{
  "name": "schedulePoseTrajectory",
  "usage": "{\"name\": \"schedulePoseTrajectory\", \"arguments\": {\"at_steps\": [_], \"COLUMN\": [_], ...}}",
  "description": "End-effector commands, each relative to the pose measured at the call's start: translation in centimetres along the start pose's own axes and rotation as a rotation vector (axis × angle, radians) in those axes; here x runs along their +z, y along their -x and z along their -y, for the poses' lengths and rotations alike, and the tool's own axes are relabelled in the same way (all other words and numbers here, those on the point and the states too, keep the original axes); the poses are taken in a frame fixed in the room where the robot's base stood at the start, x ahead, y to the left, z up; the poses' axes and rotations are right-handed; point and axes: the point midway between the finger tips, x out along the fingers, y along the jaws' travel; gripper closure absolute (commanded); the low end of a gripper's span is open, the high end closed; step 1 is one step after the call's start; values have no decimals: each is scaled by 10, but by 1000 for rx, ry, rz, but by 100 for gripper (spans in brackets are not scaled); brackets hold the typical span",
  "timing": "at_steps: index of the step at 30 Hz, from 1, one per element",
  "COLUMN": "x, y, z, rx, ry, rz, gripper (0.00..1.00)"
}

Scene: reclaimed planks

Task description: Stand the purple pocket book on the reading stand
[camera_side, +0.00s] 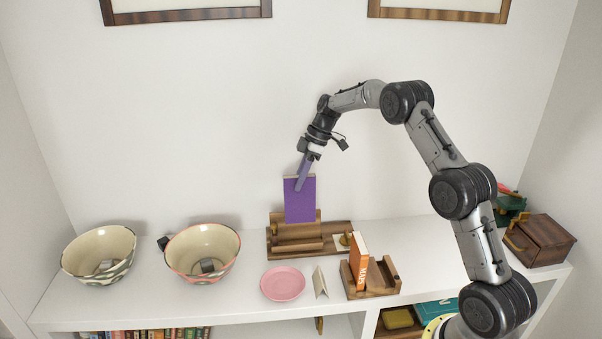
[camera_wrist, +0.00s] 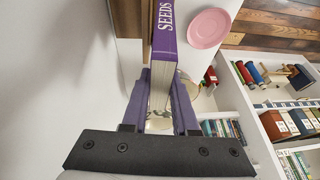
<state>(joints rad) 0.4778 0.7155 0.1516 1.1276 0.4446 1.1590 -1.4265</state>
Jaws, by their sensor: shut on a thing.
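The purple pocket book (camera_side: 300,203) is upright in my gripper (camera_side: 299,182), which is shut on its upper edge. In the wrist view the book (camera_wrist: 164,45) shows its spine with the word SEEDS, between the two purple fingers of my gripper (camera_wrist: 160,97). The wooden reading stand (camera_side: 296,246) is at the back of the white shelf. The book's lower edge is at the stand's back rest in the side view; I cannot tell whether it touches the stand.
A wooden holder (camera_side: 388,283) with an orange book (camera_side: 358,262) stands at front right of the stand. A pink plate (camera_side: 283,284), a small folded card (camera_side: 320,282) and two bowls (camera_side: 99,255) (camera_side: 201,252) are nearby. A wooden box (camera_side: 541,240) is far right.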

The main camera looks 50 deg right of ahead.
Motion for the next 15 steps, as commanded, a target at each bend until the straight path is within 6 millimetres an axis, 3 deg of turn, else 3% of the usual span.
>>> {"name": "schedulePoseTrajectory", "arguments": {"at_steps": [15], "x": [14], "y": [-34], "z": [1], "rx": [-2], "ry": [-2], "rz": [1], "gripper": [100]}}
